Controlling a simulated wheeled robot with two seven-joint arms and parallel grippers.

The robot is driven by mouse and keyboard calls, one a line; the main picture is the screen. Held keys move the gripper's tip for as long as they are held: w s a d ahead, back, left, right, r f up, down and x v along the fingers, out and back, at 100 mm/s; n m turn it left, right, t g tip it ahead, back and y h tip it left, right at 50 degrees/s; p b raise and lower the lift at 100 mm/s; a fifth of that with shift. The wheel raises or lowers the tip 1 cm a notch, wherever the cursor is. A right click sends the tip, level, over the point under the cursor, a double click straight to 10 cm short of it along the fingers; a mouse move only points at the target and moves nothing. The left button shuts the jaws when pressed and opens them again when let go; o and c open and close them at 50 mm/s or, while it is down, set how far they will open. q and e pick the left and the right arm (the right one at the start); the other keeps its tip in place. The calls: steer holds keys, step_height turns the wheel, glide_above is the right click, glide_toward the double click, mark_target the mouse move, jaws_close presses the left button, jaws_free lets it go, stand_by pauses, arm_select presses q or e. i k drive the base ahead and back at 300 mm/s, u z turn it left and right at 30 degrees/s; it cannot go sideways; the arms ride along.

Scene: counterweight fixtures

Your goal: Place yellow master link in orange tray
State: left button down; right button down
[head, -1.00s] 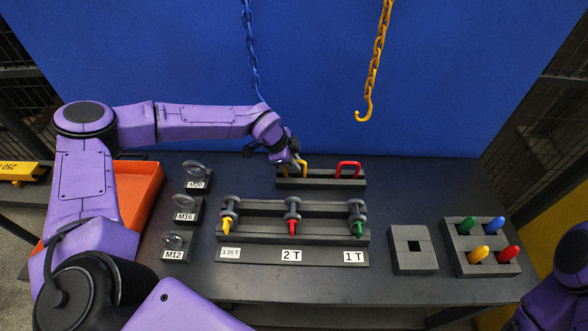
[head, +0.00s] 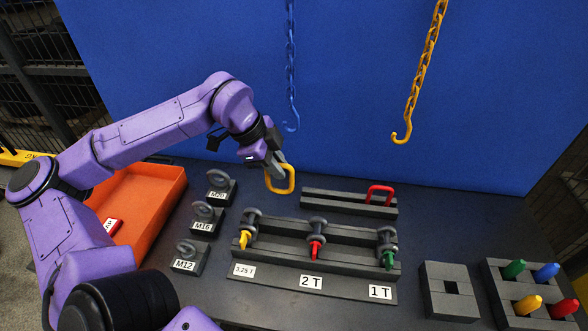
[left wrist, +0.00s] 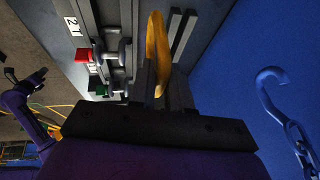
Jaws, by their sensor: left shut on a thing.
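The yellow master link (head: 281,180) is a rounded loop, held up above the table near the back rack. My left gripper (head: 273,170) is shut on its upper side. In the left wrist view the yellow link (left wrist: 157,50) stands between the two fingers of my left gripper (left wrist: 163,85). The orange tray (head: 150,205) lies at the left of the table, to the left of the gripper and partly hidden behind my left arm. A small red and white item (head: 113,226) is in it. My right gripper is not in view.
The back rack (head: 330,199) holds a red link (head: 380,194). Eye bolts on M12, M16 and M20 blocks (head: 203,226) stand between tray and shackle rack (head: 290,240). A blue hook (head: 291,125) and a yellow hook (head: 402,137) hang behind. A peg block (head: 500,290) is at right.

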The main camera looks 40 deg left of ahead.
mark_target(132, 230)
steer(key=u, duration=0.05)
steer(key=k, duration=1)
steer(key=z, duration=0.05)
